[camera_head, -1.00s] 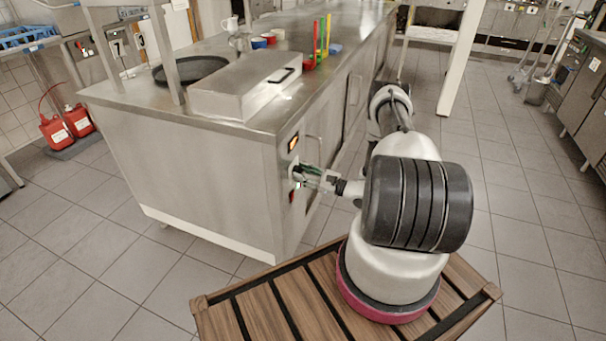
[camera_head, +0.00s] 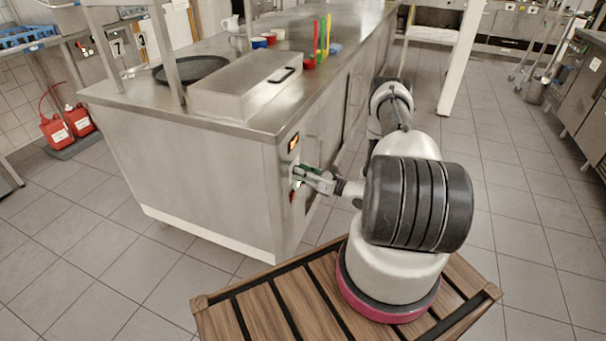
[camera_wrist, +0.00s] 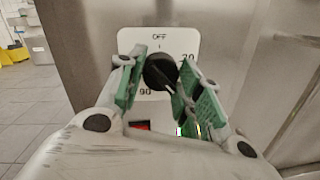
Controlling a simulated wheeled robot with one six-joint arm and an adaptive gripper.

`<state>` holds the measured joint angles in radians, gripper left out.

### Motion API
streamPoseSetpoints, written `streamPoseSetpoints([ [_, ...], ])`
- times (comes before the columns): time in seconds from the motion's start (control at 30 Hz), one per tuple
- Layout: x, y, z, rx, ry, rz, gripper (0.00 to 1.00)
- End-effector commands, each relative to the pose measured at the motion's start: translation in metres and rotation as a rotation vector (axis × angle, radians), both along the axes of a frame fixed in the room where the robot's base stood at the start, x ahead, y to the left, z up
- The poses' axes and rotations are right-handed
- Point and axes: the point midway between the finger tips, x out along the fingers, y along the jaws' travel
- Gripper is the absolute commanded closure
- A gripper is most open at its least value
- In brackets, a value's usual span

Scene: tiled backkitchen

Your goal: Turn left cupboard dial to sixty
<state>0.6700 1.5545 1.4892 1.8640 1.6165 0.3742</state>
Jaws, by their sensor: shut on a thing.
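The cupboard dial (camera_wrist: 158,68) is a round black knob on a white plate (camera_wrist: 186,45) at the end of the steel counter. The plate reads OFF at the top, a partly covered number at the right and 90 at the lower left. A pale line shows on the knob, but I cannot read its exact setting. My gripper (camera_wrist: 157,82) is shut on the knob, with green finger pads on its left and right sides. The pads hide the right and lower plate. In the head view my gripper (camera_head: 304,174) is at the cabinet face, and the knob is hidden.
An orange-lit display (camera_head: 293,143) sits above the dial on the cabinet (camera_head: 215,185). A red element (camera_wrist: 140,125) shows below the dial. A steel box (camera_head: 240,88) and coloured items stand on the counter. The tiled floor (camera_head: 525,245) at right is clear.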

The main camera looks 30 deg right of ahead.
Motion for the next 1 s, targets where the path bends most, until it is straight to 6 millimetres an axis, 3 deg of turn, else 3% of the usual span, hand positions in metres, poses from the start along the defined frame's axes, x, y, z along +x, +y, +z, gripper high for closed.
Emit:
streamPoseSetpoints([
  [0.37, -0.001, 0.0, -0.002, 0.004, 0.008, 0.0, 0.89],
  [0.4, -0.001, 0.0, -0.002, 0.004, 0.008, 0.0, 0.63],
  [0.53, -0.001, 0.0, -0.001, 0.004, 0.007, 0.0, 0.43],
  [0.83, -0.001, 0.0, -0.001, 0.003, 0.004, 0.0, 0.43],
  [1.0, -0.015, -0.011, -0.002, 0.003, 0.005, -0.004, 0.43],
])
